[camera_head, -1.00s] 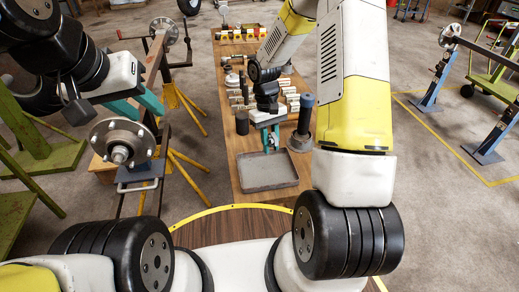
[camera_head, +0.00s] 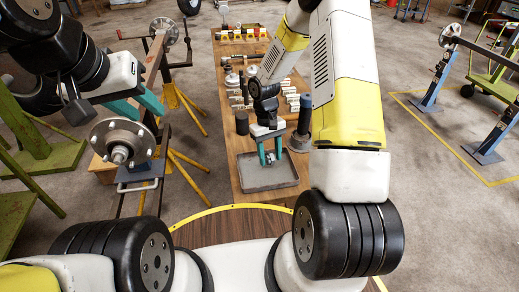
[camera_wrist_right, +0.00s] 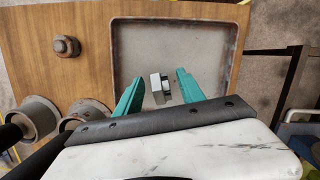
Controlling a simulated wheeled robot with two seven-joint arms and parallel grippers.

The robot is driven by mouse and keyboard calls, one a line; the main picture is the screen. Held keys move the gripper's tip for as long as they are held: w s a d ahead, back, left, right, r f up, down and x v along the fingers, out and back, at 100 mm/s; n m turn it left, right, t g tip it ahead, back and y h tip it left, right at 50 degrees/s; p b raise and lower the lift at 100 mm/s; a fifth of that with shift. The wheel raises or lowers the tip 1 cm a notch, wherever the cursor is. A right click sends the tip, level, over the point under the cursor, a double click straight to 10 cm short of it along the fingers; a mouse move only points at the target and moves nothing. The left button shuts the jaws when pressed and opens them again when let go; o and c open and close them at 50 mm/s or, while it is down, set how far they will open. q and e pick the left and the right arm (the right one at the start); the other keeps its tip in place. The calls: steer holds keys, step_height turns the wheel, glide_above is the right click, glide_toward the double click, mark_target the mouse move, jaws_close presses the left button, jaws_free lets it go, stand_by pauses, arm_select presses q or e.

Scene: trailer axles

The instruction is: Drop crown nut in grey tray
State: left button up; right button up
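The grey tray (camera_head: 268,181) sits at the near end of the wooden table; its bare floor fills the upper middle of the right wrist view (camera_wrist_right: 205,50). My right gripper (camera_head: 270,163) is over the tray with its two teal fingers apart, as the right wrist view also shows (camera_wrist_right: 158,88). A small metal nut, bright on one side and dark on the other (camera_wrist_right: 161,83), shows between the fingers with gaps on both sides. I cannot tell whether it is falling or resting on the tray floor. My left gripper (camera_head: 140,102) is by the axle hub; its fingertips are unclear.
A rusty nut-like part (camera_wrist_right: 66,46) stands on the wooden table (camera_wrist_right: 75,80) beside the tray. Several parts and bins line the table further back. The axle hub (camera_head: 122,143) is at the left.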

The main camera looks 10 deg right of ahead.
stand_by(0.4)
steer(key=shift+v, duration=3.95)
steer(key=shift+r, duration=0.2)
steer(key=s+d+r+m+t+y, duration=0.1)
steer(key=s+r+t, duration=0.15)
steer(key=r, duration=0.65)
steer(key=s+r+t, duration=0.1)
steer(key=s+r, duration=0.3)
steer(key=r, duration=0.4)
steer(key=s+r+m+t+y, duration=0.1)
steer(key=s+r+t+y, duration=0.1)
steer(key=s+r+t, duration=0.3)
steer(key=s+r, duration=0.4)
steer(key=s, duration=0.4)
steer(key=shift+s+a+m, duration=0.2)
steer(key=shift+a+m, duration=0.1)
steer(key=shift+m, duration=0.1)
